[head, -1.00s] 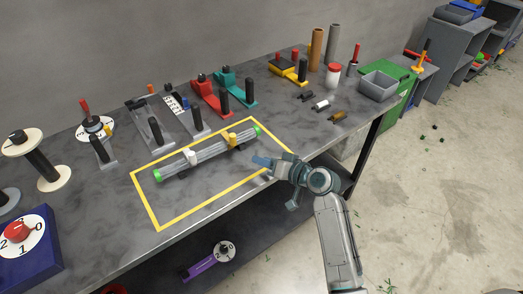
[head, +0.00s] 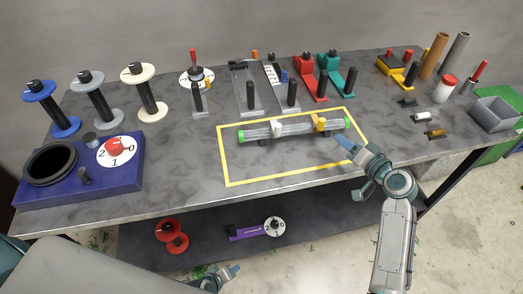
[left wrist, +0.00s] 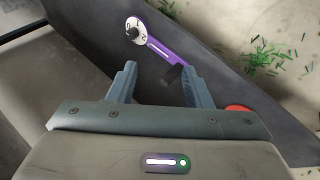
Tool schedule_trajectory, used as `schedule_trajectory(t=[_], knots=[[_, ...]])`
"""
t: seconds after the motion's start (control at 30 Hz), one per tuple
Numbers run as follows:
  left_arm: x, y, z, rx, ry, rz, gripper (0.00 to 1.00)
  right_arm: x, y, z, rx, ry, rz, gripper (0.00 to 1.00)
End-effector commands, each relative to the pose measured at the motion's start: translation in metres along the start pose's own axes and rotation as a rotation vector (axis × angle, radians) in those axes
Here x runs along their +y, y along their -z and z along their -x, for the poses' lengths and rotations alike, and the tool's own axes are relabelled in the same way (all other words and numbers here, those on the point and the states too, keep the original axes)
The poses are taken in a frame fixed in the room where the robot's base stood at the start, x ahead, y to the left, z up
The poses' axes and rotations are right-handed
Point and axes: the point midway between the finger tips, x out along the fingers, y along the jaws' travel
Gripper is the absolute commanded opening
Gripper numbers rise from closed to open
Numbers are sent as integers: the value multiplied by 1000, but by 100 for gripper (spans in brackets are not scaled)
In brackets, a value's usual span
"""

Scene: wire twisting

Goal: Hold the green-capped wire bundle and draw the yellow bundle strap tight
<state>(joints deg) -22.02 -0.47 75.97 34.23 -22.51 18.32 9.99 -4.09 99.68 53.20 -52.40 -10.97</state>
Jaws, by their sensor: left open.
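The grey wire bundle (head: 298,128) lies on dark supports inside the yellow outline on the bench, with green caps at both ends. A yellow strap (head: 319,123) is around it near the right end, and a white one (head: 277,129) is left of the middle. My right gripper (head: 342,142) is just front-right of the bundle's right end, apart from it; its jaw gap is unclear. My left gripper (head: 232,272) is low in front of the bench, far from the bundle. In the left wrist view its fingers (left wrist: 157,82) are apart and empty.
A blue box with a dial (head: 120,180) and several spools stand at the bench's left. Clamp-like tools (head: 310,85) line the back. A grey bin (head: 495,113) is at the right. The lower shelf holds a red spool (head: 172,236) and a purple tool (head: 250,231).

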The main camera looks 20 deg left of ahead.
Motion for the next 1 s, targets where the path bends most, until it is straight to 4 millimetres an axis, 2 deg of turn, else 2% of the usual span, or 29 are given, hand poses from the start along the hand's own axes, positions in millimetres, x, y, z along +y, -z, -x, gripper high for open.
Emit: schedule_trajectory(t=[0.03, 0.1, 0.17, 0.3, 0.5, 0.63, 0.77, 1.0], knots=[[30, 9, 9, 12, -63, 66, 45, 0, 0, 0, 0, 0, 0, 36], [68, 21, 22, 19, -149, 160, 45, 0, 0, 0, 0, 0, 0, 36], [100, 31, 36, 17, -223, 236, 45, 0, 0, 0, 0, 0, 0, 36], [170, 53, 78, -2, -401, 399, 45, 0, 0, 0, 0, 0, 0, 36], [254, 78, 151, -69, -646, 586, 45, 0, 0, 0, 0, 0, 0, 36], [302, 98, 196, -143, -793, 740, 45, 0, 0, 0, 0, 0, 0, 36], [326, 119, 198, -218, -842, 936, 45, 0, 0, 0, 0, 0, 0, 36], [356, 160, 179, -344, -874, 1301, 45, 0, 0, 0, 0, 0, 0, 36]])
